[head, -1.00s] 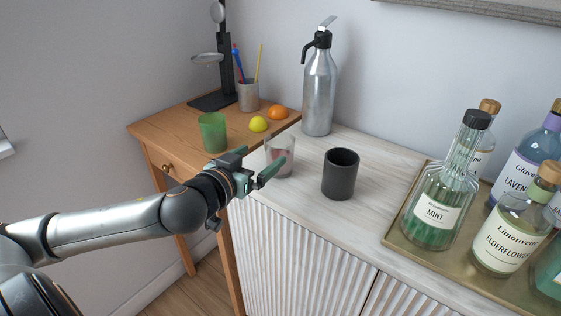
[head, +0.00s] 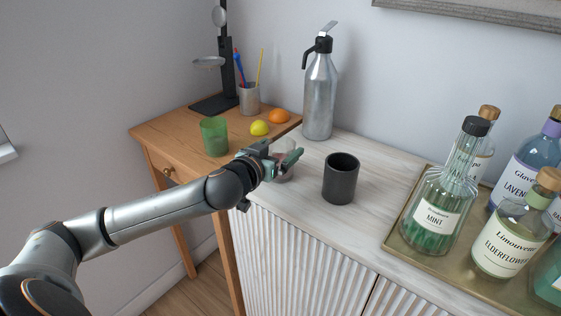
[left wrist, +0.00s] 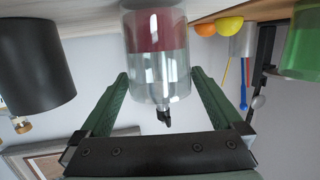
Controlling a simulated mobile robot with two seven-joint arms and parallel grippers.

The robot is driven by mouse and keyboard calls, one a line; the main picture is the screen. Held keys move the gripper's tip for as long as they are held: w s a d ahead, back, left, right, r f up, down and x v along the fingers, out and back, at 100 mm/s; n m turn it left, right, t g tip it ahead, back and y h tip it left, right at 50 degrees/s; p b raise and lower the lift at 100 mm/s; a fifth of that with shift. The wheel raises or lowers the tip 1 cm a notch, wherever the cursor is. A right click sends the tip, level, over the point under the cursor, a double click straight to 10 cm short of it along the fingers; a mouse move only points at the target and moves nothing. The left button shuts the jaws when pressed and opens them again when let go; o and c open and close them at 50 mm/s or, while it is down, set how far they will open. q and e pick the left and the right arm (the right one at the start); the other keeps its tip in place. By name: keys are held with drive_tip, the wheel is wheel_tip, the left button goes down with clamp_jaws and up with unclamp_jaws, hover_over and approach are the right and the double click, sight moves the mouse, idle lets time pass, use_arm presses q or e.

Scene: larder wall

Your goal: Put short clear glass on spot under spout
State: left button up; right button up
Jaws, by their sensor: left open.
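The short clear glass (head: 286,146) stands upright on the pale cabinet top, partly hidden by my left gripper (head: 281,153). In the left wrist view, which is upside down, the glass (left wrist: 156,68) has a reddish band in its lower part. A silver siphon bottle (head: 320,90) with a black collar and a small lever stands behind. I cannot make out a marked spot under a spout. My right gripper is not in view.
A dark cup (head: 341,178) stands right of the glass. A brass tray (head: 405,237) with several bottles is farther right. The wooden desk (head: 180,126) holds a green glass (head: 214,136), a lemon (head: 260,128), an orange (head: 279,116) and a pen cup (head: 249,98).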

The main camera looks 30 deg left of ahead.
use_arm(q)
drive_tip(key=shift+w+f, duration=0.1)
drive_tip(key=shift+w, duration=0.35)
drive_tip(key=c, duration=1.4)
clamp_jaws()
drive_tip(key=shift+r, duration=0.2)
